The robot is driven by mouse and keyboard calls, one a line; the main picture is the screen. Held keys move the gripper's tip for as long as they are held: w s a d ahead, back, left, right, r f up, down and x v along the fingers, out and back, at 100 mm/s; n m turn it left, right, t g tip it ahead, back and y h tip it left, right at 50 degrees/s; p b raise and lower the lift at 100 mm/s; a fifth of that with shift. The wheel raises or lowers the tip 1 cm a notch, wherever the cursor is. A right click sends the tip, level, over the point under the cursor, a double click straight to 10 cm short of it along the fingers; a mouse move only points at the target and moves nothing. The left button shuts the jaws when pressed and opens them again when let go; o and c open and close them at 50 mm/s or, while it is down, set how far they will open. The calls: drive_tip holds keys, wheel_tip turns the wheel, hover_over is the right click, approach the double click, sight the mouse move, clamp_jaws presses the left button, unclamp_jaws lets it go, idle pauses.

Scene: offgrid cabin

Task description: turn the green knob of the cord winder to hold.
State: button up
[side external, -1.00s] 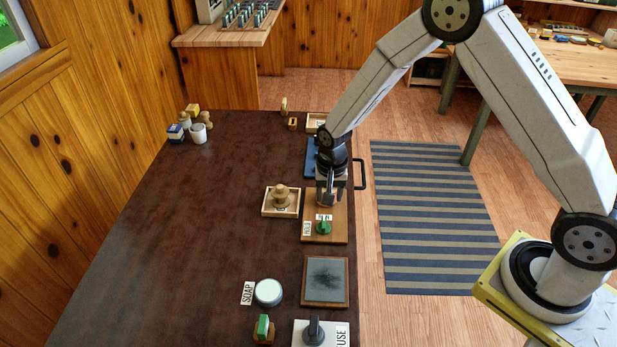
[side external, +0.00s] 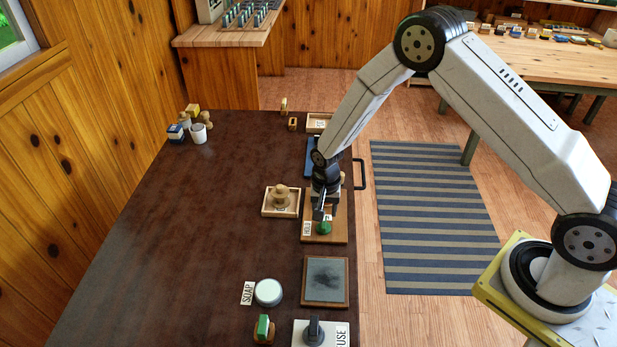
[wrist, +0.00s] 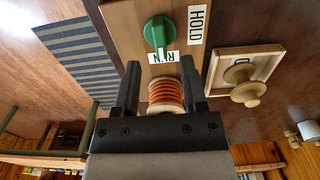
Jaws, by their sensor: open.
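The cord winder is a wooden board (side external: 335,234) near the table's right edge. Its round green knob (side external: 324,228) also shows in the wrist view (wrist: 159,31), with its pointer line toward the RUN label (wrist: 162,57). The HOLD label (wrist: 196,24) lies to the knob's right there. A spool of orange cord (wrist: 165,96) is on the board, seen between my fingers in the wrist view. My gripper (side external: 324,213) is open and empty, low over the board and just behind the knob. In the side view it partly hides the board, and I cannot tell whether a fingertip touches the knob.
A wooden tray (side external: 268,211) with a turned wooden piece (side external: 281,195) stands just left of the board. A dark slate pad (side external: 325,279), a soap tin (side external: 268,292) and a fuse switch (side external: 314,331) are toward the front. The table's left half is mostly clear.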

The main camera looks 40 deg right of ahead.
sight(324, 222)
drive_tip(key=shift+f, duration=2.1)
clamp_jaws()
